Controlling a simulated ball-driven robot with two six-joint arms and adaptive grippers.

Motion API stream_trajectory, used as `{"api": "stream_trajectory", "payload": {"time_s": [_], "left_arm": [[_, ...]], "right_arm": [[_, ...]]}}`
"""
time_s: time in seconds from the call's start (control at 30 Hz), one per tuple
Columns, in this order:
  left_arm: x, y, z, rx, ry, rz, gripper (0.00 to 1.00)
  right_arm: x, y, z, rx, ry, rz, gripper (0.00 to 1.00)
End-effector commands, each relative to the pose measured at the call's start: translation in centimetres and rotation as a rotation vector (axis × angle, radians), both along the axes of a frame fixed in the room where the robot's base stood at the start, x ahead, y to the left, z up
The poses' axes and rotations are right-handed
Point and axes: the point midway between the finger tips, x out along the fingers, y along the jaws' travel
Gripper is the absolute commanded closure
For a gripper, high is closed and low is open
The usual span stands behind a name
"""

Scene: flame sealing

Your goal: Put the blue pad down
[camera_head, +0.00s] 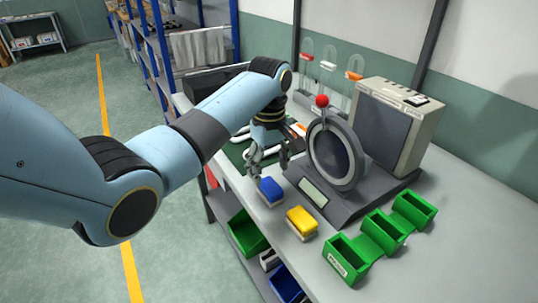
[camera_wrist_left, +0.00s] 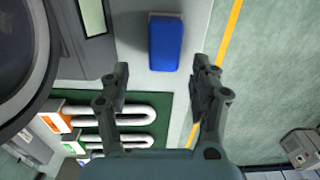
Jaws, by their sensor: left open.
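The blue pad (camera_head: 270,190) lies on the light grey bench top near its front edge, left of a yellow pad (camera_head: 301,222). My left gripper (camera_head: 268,165) is open and empty, just above and behind the blue pad. In the left wrist view the blue pad (camera_wrist_left: 166,43) lies flat beyond the open fingertips (camera_wrist_left: 160,72), apart from both fingers. My right gripper is not in view.
A grey machine with a round dark disc (camera_head: 335,155) and a red knob (camera_head: 322,101) stands right of the gripper. Green bins (camera_head: 383,232) stand at the front right. U-shaped tubes (camera_wrist_left: 125,115) lie on a green mat. The bench's right side is clear.

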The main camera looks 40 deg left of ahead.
Motion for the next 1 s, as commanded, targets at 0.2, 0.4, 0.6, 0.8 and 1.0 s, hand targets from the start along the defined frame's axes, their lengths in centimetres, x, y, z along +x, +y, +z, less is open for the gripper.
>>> {"api": "stream_trajectory", "payload": {"time_s": [0.2, 0.4, 0.6, 0.8, 1.0], "left_arm": [[0.0, 0.0, 3.8, 0.001, 0.0, 0.0, 0.37], [0.0, 0.0, 4.8, 0.001, 0.002, 0.0, 0.37], [0.0, 0.0, 4.9, 0.001, 0.002, 0.0, 0.37], [0.0, 0.0, 4.8, 0.001, 0.002, 0.0, 0.37], [-1.2, -0.2, 4.0, 0.009, -0.008, -0.052, 0.37]], "right_arm": [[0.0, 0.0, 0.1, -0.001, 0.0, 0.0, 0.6], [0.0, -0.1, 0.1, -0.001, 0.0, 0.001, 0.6], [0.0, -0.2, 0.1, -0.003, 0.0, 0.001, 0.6], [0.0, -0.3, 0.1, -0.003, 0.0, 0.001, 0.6], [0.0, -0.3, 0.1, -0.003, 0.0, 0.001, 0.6]]}}
